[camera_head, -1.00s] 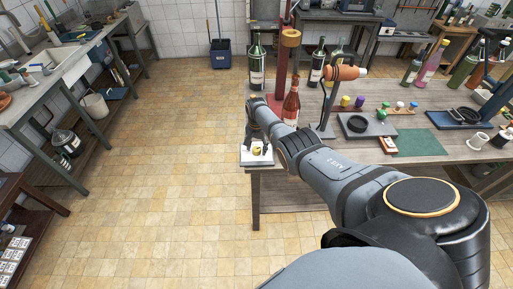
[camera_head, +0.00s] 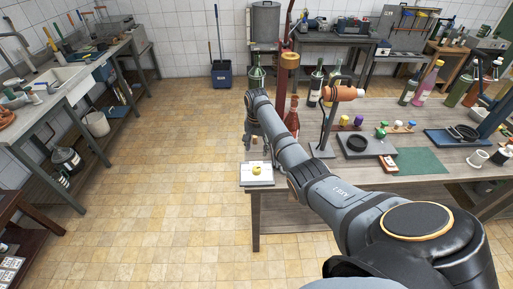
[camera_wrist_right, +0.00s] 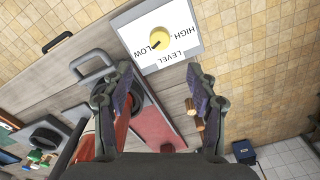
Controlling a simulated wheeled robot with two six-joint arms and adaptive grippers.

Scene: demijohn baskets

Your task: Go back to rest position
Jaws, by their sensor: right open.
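A white box with a yellow knob (camera_head: 257,170) sits at the near left corner of the workbench (camera_head: 277,207). In the right wrist view the box face (camera_wrist_right: 186,51) carries the words LOW, LEVEL and HIGH, and the dark mark on the yellow knob (camera_wrist_right: 159,38) lies toward LOW. My right gripper (camera_head: 255,146) is open and empty, apart from the knob and above and behind it. Its two fingers (camera_wrist_right: 160,88) show spread in the wrist view, with the box beyond them. My left gripper is not in view.
A red bottle (camera_head: 292,117) and green bottles stand close to my right forearm. A red press column (camera_head: 284,85) and an orange-handled tool (camera_head: 343,93) stand on the bench.

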